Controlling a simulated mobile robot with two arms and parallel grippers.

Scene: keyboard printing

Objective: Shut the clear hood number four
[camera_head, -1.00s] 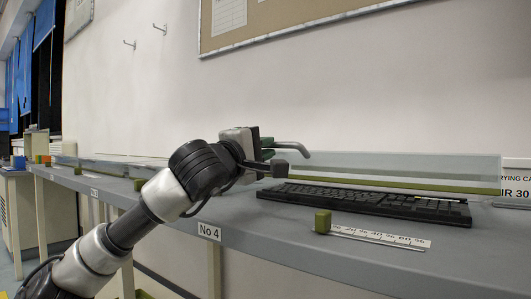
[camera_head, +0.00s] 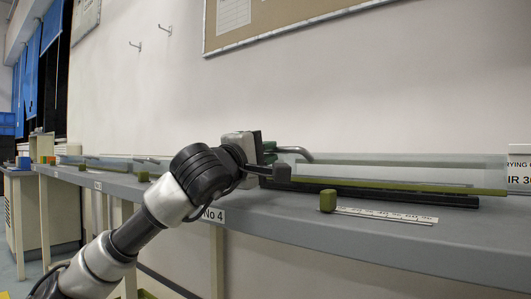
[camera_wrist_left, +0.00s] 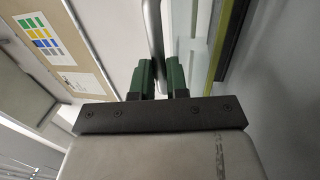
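The clear hood (camera_head: 430,172) at the No 4 label (camera_head: 214,215) has a green front edge (camera_head: 400,184), which runs in front of the keyboard. The keyboard (camera_head: 400,197) shows only as a dark strip below that edge. My left gripper (camera_head: 270,153) is at the hood's left end, on its grey curved handle (camera_head: 297,150). In the left wrist view, the green fingers (camera_wrist_left: 160,78) are closed around the handle rod (camera_wrist_left: 152,30); the hood's green edge (camera_wrist_left: 232,45) is to the right. The right gripper is out of view.
A green block (camera_head: 328,201) and a white scale strip (camera_head: 385,215) lie on the grey bench (camera_head: 420,242) in front of the hood. More hoods and a green block (camera_head: 143,176) stand farther left. A sign (camera_head: 519,172) is at the right edge. A board (camera_head: 290,20) hangs above.

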